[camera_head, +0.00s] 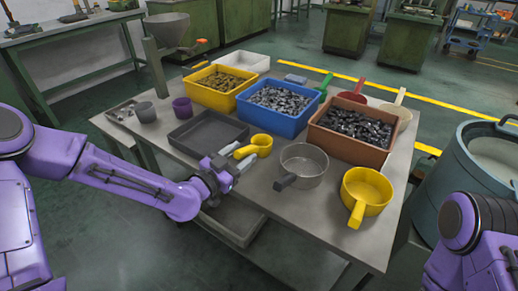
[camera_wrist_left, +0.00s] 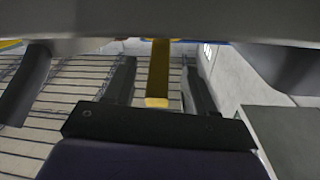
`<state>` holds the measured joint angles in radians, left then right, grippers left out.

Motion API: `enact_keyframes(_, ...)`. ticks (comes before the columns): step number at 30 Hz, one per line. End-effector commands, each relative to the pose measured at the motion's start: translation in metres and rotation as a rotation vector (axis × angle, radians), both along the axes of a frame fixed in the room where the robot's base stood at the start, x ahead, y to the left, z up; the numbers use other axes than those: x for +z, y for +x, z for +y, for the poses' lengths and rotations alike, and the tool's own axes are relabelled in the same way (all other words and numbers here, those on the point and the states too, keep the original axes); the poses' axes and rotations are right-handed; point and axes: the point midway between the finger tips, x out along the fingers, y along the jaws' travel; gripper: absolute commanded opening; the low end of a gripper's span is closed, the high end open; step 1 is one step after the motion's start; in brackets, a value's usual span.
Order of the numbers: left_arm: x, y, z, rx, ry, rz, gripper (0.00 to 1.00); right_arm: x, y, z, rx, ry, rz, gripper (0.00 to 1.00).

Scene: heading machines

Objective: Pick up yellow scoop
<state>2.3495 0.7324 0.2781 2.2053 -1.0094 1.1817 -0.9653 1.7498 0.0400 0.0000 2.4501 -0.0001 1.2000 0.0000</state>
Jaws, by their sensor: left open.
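A small yellow scoop (camera_head: 263,142) stands near the middle of the table, its handle pointing left toward my left gripper (camera_head: 239,157). That gripper is open, with its fingers on either side of the handle. In the left wrist view the yellow handle (camera_wrist_left: 158,75) lies between the two open fingers, with a gap on each side. A larger yellow scoop (camera_head: 372,184) sits near the table's right front edge, its handle pointing forward. My right gripper is out of view; only part of the right arm shows at the lower right.
A grey metal scoop (camera_head: 304,163) stands between the yellow ones. Behind are a blue bin (camera_head: 271,123), a yellow bin (camera_head: 216,101) and a brown bin (camera_head: 345,150) of metal parts. A dark tray (camera_head: 193,147) lies left of the small scoop. A large drum (camera_head: 450,185) stands at right.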

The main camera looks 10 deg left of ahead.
Motion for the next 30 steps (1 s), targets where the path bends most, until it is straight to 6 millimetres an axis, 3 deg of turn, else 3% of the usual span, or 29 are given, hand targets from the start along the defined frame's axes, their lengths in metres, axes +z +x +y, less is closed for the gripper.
enact_keyframes(4,0.0,0.019,-0.009,-0.001,0.002,0.0,0.55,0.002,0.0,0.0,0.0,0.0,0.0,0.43)
enact_keyframes(11,0.0,0.021,-0.01,-0.001,0.0,0.001,0.55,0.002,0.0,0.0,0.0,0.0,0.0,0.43)
enact_keyframes(16,0.0,0.021,-0.01,-0.001,0.0,0.001,0.03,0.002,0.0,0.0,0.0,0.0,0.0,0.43)
enact_keyframes(17,0.0,0.021,-0.01,-0.001,0.0,0.001,0.0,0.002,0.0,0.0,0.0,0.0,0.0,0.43)
enact_keyframes(26,0.002,0.021,-0.01,0.0,0.0,0.0,0.0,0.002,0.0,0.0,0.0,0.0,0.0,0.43)
enact_keyframes(30,0.016,0.021,-0.01,0.0,-0.001,-0.002,0.0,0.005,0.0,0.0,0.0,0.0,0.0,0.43)
